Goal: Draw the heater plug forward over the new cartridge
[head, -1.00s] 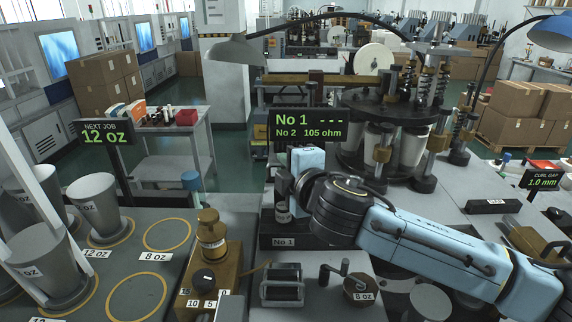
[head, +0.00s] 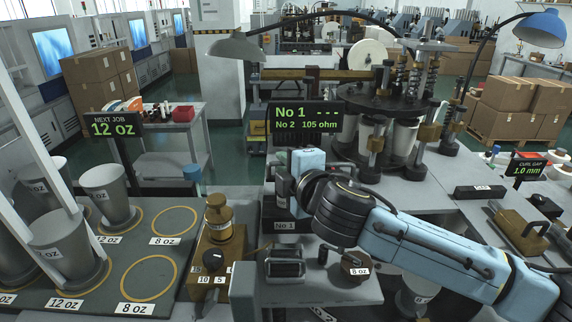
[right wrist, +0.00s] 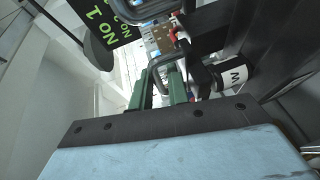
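My right gripper (head: 291,178) is at the No 1 station, just below the display, with my blue and black wrist behind it. In the right wrist view my two green fingers (right wrist: 160,88) point away at a dark looped handle (right wrist: 160,64). The fingers look slightly apart, and I cannot tell whether they grip it. A black cylinder with a white W label (right wrist: 236,76) lies to their right. The heater plug cannot be made out clearly. My left gripper is out of view.
The display (head: 304,118) reads No 1 with dashes and No 2 105 ohm. The cup turret (head: 390,105) stands behind my right arm. A brass-topped unit with a dial (head: 217,240) and a crank block (head: 355,266) stand in front. Cups stand on the left mat.

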